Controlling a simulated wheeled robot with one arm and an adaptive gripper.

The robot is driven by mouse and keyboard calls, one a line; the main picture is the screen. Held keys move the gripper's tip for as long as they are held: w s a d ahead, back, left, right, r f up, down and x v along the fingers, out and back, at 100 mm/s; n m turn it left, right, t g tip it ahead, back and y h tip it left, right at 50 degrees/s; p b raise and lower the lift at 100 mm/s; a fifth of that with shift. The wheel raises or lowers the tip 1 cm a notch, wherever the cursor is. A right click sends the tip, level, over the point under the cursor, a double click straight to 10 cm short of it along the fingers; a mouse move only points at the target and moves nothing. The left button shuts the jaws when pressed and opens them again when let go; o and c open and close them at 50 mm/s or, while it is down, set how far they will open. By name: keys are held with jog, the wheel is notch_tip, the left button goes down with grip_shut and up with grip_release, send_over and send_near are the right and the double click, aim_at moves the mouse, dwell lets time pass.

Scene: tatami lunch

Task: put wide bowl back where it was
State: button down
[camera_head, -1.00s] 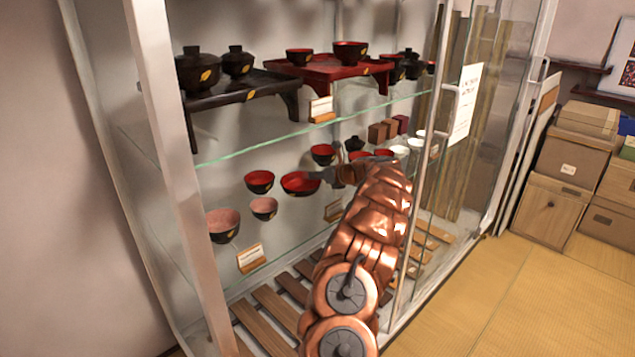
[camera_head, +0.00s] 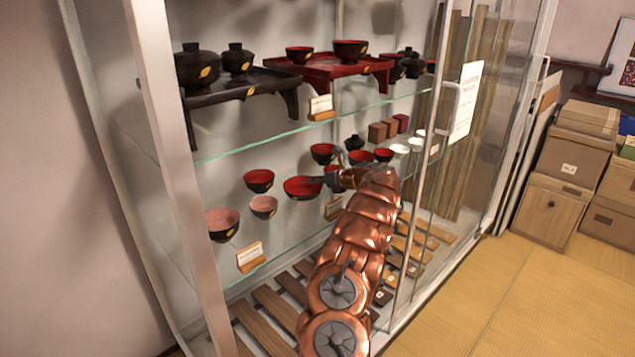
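A wide bowl (camera_head: 301,189), red inside and dark outside, is at the middle glass shelf behind the door opening. It looks upright. My gripper (camera_head: 325,181) is at its right side, with the dark fingers at or very close to the right rim. The fingers are small and partly merge with the dark bowls behind, so I cannot tell whether they are shut on the rim or apart from it. Whether the bowl rests fully on the glass is also unclear.
A red bowl (camera_head: 259,180) and two pinkish bowls, one small (camera_head: 263,207) and one larger (camera_head: 222,224), stand to the left. More bowls (camera_head: 323,153) are behind. A label card (camera_head: 250,256) stands in front. The upper shelf (camera_head: 240,152) and the glass door (camera_head: 462,150) bound the space.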

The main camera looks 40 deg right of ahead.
jog(key=shift+f, duration=0.15)
jog(key=c, duration=1.3)
grip_release()
jog(key=shift+s+r, duration=0.1)
jog(key=shift+r, duration=0.15)
jog(key=shift+s+d+r, duration=0.1)
jog(key=shift+s+r, duration=0.15)
jog(key=shift+s, duration=0.35)
jog(key=v, duration=0.5)
jog(key=shift+s+r+p, duration=0.1)
jog(key=shift+s+p, duration=0.05)
jog(key=shift+p, duration=0.2)
jog(key=shift+s, duration=0.35)
